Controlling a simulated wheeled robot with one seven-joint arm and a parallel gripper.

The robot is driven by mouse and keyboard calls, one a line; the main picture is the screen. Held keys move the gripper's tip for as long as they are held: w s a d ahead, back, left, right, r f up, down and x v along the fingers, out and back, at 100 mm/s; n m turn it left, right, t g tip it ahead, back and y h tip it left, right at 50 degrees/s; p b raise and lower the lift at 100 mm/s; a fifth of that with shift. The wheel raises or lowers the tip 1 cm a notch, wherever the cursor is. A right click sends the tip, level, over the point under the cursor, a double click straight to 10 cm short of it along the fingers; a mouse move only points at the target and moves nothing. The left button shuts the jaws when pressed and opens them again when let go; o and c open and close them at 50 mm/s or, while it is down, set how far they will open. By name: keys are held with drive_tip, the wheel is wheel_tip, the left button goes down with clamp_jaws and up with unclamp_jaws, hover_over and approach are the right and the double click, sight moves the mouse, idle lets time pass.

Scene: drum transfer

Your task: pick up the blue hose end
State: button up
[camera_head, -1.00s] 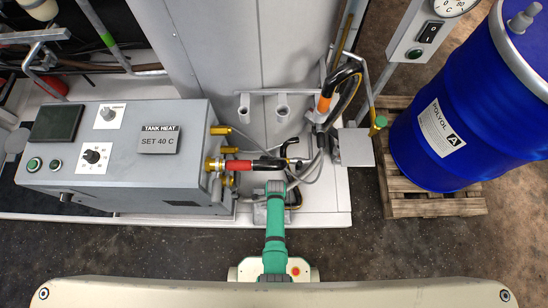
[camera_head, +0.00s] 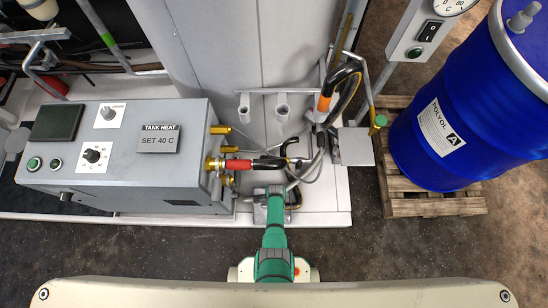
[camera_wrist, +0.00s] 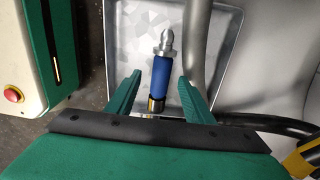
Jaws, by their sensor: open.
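The blue hose end (camera_wrist: 159,78) shows in the wrist view, a blue sleeve with a silver metal tip pointing up the picture and a dark lower end with a yellowish band. It lies over a grey metal tray (camera_wrist: 130,20). My gripper (camera_wrist: 161,88) is open, with one green finger on each side of the blue sleeve; gaps show on both sides. In the head view my green arm reaches forward over the tray (camera_head: 259,213) and hides the hose end there.
A grey TANK HEAT box (camera_head: 130,155) stands left of my arm, with a red-sleeved hose (camera_head: 238,165) on its brass fittings. An orange-banded hose (camera_head: 324,103) hangs at the rack. A blue drum (camera_head: 470,110) stands on a pallet (camera_head: 440,205) at the right.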

drive_tip(key=shift+w+f, duration=0.2)
drive_tip(key=shift+f, duration=1.4)
drive_tip(key=shift+c, duration=0.2)
clamp_jaws()
drive_tip(key=shift+s+r, duration=0.1)
drive_tip(key=shift+r, duration=0.05)
drive_tip(key=shift+r, duration=0.95)
drive_tip(key=s+d+r, duration=0.3)
drive_tip(key=s+r, duration=0.8)
drive_tip(key=s, duration=0.2)
drive_tip(key=shift+s+d, duration=0.25)
drive_tip(key=shift+s, duration=0.1)
